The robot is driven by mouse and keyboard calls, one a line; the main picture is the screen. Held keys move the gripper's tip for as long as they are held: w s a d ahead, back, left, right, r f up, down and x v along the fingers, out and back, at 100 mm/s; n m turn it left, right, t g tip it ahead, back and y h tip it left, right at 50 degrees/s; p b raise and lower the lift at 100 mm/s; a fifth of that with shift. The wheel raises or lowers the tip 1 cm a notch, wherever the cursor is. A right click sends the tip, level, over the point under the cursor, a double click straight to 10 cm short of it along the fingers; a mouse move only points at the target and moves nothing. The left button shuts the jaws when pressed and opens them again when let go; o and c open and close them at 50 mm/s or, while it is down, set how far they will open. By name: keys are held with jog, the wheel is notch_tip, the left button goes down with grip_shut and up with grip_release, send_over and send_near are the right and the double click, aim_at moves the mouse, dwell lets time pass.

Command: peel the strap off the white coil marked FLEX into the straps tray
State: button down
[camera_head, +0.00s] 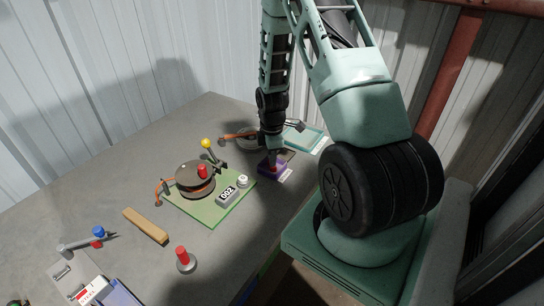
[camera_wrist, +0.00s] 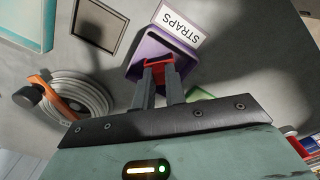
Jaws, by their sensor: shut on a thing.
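The white coil (camera_wrist: 88,88) lies on the table at left in the wrist view, and beside my arm in the head view (camera_head: 248,143). An orange piece with a dark round end (camera_wrist: 46,92) lies across it. A small tag at the coil's edge is too small to read for certain. My gripper (camera_wrist: 160,70) is shut on a small red strap (camera_wrist: 160,66), held over the purple tray (camera_wrist: 138,61) with the STRAPS label (camera_wrist: 181,24). Whether the strap touches the tray floor I cannot tell. In the head view, my gripper (camera_head: 271,163) is at the purple tray (camera_head: 262,170).
A dark square tray (camera_wrist: 80,40) and a teal tray (camera_head: 306,141) stand near the purple one. A green board (camera_head: 203,211) with a black drum and a lever is to the left. A wooden bar (camera_head: 146,226) and red-topped peg (camera_head: 184,260) lie nearer.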

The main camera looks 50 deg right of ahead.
jog(key=c, duration=1.4)
grip_release()
jog(key=shift+o, duration=0.2)
notch_tip(320, 180, up, 7)
jog(key=p, duration=0.5)
jog(key=shift+p, duration=0.3)
